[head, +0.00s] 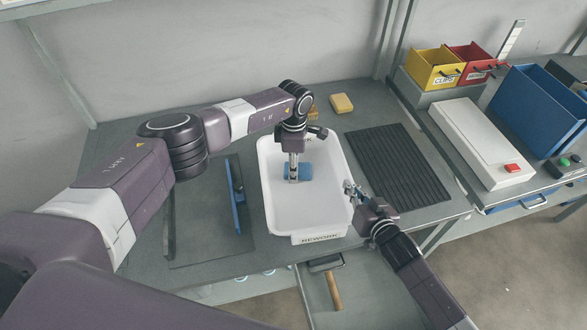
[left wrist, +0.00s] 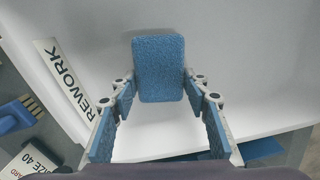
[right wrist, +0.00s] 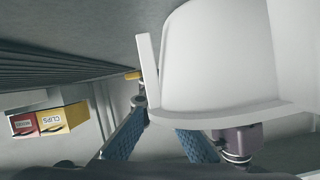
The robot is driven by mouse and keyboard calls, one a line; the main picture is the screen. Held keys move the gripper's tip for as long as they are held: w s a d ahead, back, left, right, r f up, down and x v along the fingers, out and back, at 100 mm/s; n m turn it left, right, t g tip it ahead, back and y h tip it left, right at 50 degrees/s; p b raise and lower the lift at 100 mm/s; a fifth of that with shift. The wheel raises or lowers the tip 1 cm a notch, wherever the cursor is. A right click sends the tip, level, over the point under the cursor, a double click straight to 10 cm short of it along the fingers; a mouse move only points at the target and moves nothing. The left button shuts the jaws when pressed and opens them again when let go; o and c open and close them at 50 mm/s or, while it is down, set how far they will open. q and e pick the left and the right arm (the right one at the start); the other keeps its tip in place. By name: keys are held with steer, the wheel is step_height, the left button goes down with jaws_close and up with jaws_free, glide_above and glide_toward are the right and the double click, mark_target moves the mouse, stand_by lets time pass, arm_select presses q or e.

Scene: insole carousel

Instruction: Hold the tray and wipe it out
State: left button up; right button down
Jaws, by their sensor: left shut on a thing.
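The white tray (head: 325,210) with a REWORK label (head: 320,238) lies on the grey table. My left gripper (head: 297,178) points down inside it, shut on a blue sponge (head: 304,172). In the left wrist view the sponge (left wrist: 158,68) sits between the fingertips, over the white tray floor. My right gripper (head: 354,189) is at the tray's right rim. In the right wrist view its fingers (right wrist: 162,115) are apart, one on each side of the tray wall (right wrist: 215,60). The wall hides part of one finger.
A ribbed black mat (head: 398,165) lies right of the tray. A blue tool (head: 236,195) is on the left. A yellow block (head: 341,103) lies behind. Yellow (head: 433,68) and red (head: 475,62) bins stand back right. A wooden-handled tool (head: 332,288) is below the front edge.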

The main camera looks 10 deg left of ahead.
arm_select(q)
steer(key=shift+s+d+f, duration=0.1)
steer(key=shift+s+d, duration=0.05)
steer(key=shift+s, duration=0.55)
steer(key=shift+s+d+f, duration=0.1)
steer(key=shift+s, duration=0.55)
steer(key=shift+w+a, duration=0.15)
steer(key=shift+w, duration=0.55)
steer(key=shift+w+a, duration=0.15)
steer(key=shift+w, duration=0.55)
steer(key=shift+r, duration=0.1)
steer(key=shift+r, duration=3.5)
